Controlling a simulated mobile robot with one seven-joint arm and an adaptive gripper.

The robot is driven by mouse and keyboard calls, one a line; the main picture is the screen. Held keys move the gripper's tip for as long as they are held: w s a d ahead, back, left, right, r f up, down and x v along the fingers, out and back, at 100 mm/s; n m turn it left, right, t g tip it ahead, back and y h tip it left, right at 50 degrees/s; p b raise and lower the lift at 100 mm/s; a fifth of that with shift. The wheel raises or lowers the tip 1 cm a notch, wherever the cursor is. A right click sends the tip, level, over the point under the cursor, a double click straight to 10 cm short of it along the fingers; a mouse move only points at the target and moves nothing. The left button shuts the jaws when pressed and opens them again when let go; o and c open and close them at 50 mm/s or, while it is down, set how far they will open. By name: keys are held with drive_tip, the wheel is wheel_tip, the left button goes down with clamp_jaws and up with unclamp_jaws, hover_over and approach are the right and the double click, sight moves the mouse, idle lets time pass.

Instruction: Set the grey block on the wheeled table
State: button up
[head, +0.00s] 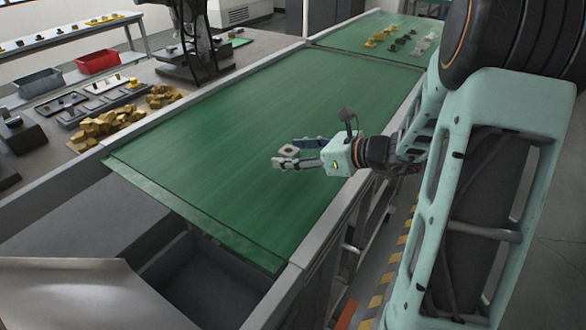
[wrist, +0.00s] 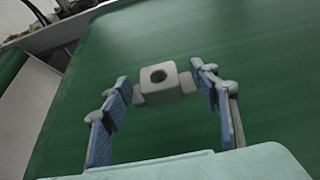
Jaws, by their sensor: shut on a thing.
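The grey block (head: 289,150), with a round dark hole in its top, is between the fingertips of my gripper (head: 296,158). No table with visible wheels can be made out. A long narrow table (head: 60,38) stands at the back left, but its feet are hidden.
A red bin (head: 97,62) and a grey bin (head: 40,82) stand at the left, near a pile of brassy pieces (head: 105,125). Small yellow and dark parts (head: 385,38) lie at the belt's far end. A dark open bin (head: 205,285) is below the near end. The belt's middle is clear.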

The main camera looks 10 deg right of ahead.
sight(293, 172)
drive_tip(key=shift+w+d+f, duration=0.1)
drive_tip(key=shift+w+f, duration=0.05)
drive_tip(key=shift+f, duration=0.15)
drive_tip(key=shift+w+d+f+b, duration=0.1)
drive_tip(key=shift+w+f+b, duration=0.1)
drive_tip(key=shift+f+b, duration=1.35)
drive_tip(key=shift+f, duration=0.1)
drive_tip(key=shift+f, duration=0.15)
drive_tip(key=o, duration=1.4)
drive_tip(key=shift+c, duration=0.2)
